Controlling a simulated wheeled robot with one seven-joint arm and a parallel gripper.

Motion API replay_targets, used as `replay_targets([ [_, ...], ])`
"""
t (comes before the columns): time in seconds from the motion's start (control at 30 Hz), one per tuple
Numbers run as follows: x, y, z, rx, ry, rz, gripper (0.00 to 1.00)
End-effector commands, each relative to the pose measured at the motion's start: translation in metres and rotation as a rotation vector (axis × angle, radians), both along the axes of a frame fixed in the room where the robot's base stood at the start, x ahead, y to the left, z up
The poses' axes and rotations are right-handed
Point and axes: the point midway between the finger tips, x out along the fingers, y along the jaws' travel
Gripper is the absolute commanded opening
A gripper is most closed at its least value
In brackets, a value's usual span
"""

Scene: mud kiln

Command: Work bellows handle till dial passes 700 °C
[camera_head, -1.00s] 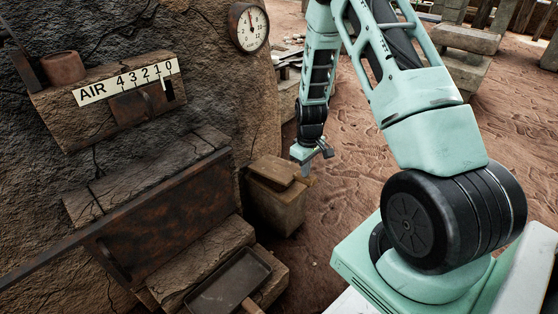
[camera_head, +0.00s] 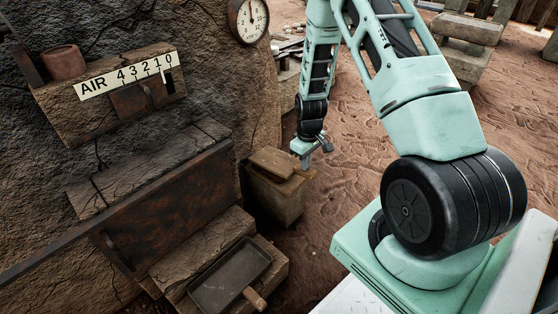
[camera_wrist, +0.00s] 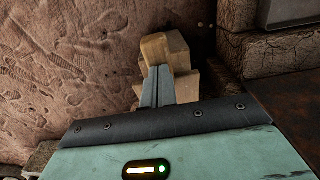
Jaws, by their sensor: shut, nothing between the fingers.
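The round white dial (camera_head: 249,20) is on the kiln wall at the top of the head view. Its needle points about straight up; the small figures are hard to read. A wooden box with a lid-like top block (camera_head: 281,163) stands on the ground by the kiln's right side; I cannot tell if this is the bellows or its handle. It also shows in the wrist view (camera_wrist: 183,52), just beyond my fingertips. My gripper (camera_head: 305,166) is shut and empty, beside the top block's right end. Whether it touches the block is unclear. Its fingers show in the wrist view (camera_wrist: 159,84).
A kiln ledge holds an AIR scale (camera_head: 126,76) marked 4 to 0 and a clay cup (camera_head: 64,63). Below are a rusty door (camera_head: 165,215) with a long bar and a dark tray (camera_head: 230,277) with a wooden handle. Sandy ground right of the box is open.

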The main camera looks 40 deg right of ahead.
Motion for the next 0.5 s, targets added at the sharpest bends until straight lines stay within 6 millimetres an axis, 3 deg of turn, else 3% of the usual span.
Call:
replay_targets([
  [0.03, 0.0, 0.0, -0.012, 0.001, 0.001, 0.0, 0.0],
  [0.17, 0.001, 0.0, -0.029, 0.0, -0.001, 0.0, 0.0],
  [0.37, 0.001, 0.0, -0.016, -0.001, -0.002, 0.0, 0.0],
  [0.5, 0.0, 0.0, 0.005, 0.0, -0.001, 0.0, 0.0],
])
